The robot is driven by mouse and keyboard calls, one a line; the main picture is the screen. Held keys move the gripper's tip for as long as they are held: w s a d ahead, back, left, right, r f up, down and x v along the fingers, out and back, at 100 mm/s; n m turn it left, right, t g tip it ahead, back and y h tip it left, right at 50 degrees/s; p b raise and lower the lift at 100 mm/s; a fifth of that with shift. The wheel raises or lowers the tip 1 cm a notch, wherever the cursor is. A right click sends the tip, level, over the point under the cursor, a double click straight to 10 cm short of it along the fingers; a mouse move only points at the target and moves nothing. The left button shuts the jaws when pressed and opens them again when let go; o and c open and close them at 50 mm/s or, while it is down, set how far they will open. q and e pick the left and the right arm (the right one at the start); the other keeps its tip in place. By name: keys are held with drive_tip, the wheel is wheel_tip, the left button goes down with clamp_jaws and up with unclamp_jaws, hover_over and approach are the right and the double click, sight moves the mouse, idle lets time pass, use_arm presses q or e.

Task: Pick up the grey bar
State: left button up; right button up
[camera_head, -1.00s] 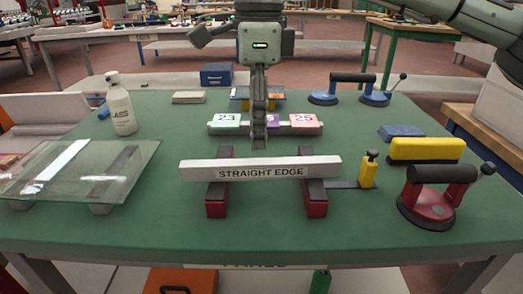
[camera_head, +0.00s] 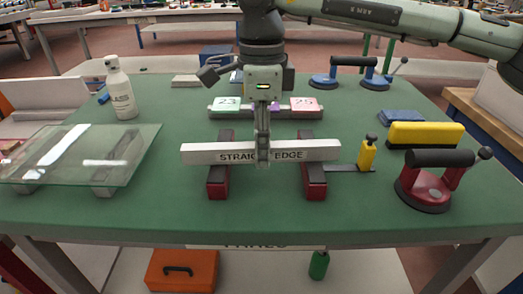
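The grey bar (camera_head: 210,154), a long pale bar marked STRAIGHT EDGE, lies level across two dark red rests with black tops (camera_head: 218,182) (camera_head: 314,182) on the green table. My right gripper (camera_head: 263,160) points down at the middle of the bar. A finger shows in front of the bar's face and covers part of the lettering. The far side of the bar is hidden, so I cannot tell whether the fingers grip it or only stand around it. My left gripper is not in view.
A glass sheet (camera_head: 120,170) and a white bottle (camera_head: 121,88) are at left. A numbered rack (camera_head: 304,107) stands behind the bar. The table front is clear.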

clamp_jaws()
drive_tip(key=shift+r, duration=0.1)
